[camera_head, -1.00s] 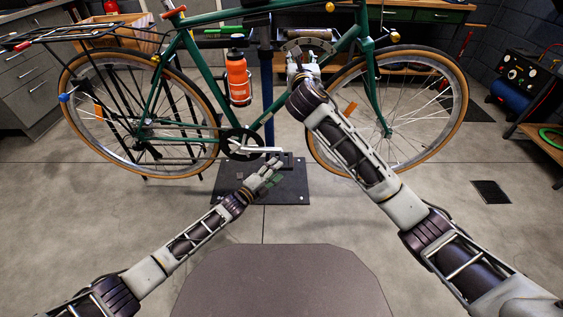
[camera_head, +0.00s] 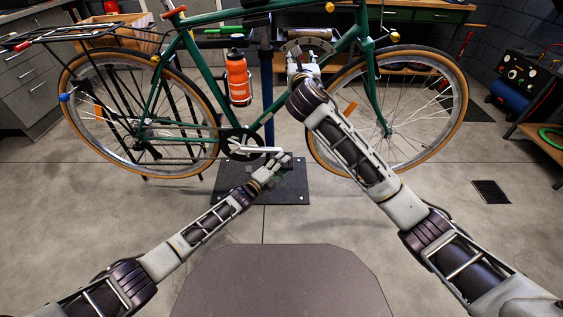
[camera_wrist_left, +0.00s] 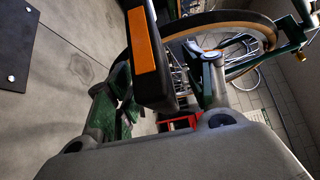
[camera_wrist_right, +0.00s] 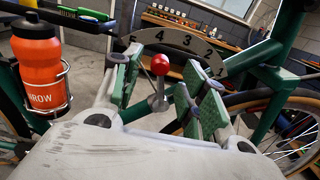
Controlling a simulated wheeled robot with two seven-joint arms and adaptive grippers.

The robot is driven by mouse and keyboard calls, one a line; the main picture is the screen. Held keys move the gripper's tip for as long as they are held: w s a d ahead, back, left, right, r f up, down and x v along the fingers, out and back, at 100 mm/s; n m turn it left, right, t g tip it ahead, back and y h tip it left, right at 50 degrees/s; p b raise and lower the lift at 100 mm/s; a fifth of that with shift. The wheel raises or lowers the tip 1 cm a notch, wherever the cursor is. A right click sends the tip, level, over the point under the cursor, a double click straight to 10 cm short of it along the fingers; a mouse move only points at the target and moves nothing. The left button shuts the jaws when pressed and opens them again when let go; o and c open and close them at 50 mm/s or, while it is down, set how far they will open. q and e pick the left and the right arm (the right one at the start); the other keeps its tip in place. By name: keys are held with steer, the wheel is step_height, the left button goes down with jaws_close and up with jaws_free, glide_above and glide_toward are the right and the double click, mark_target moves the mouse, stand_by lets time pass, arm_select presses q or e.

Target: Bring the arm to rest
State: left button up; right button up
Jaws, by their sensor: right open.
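My left gripper (camera_head: 284,162) is low beside the bike's crank (camera_head: 258,149), above the black stand plate. In the left wrist view its fingers (camera_wrist_left: 165,95) are spread, and a black pedal with an orange reflector (camera_wrist_left: 144,40) shows in front of and partly between them.
The green bike (camera_head: 200,70) hangs on a stand with a dark base plate (camera_head: 290,190). An orange bottle (camera_head: 238,78) is on its frame. A dark grate (camera_head: 491,192) lies on the floor at right. Open floor lies on both sides.

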arm_select(q)
jaws_close()
steer(key=shift+m, duration=0.3)
steer(key=shift+m+g+y, duration=0.8)
steer(key=shift+m+y, duration=0.2)
steer(key=shift+m, duration=0.1)
steer(key=shift+m+g+y, duration=0.5)
steer(key=shift+m+y, duration=0.5)
steer(key=shift+y, duration=0.1)
steer(key=shift+m+g+y, duration=0.6)
steer(key=shift+m+y, duration=1)
steer(key=shift+y, duration=0.5)
arm_select(e)
steer(key=shift+w, duration=0.1)
steer(key=shift+w, duration=1.9)
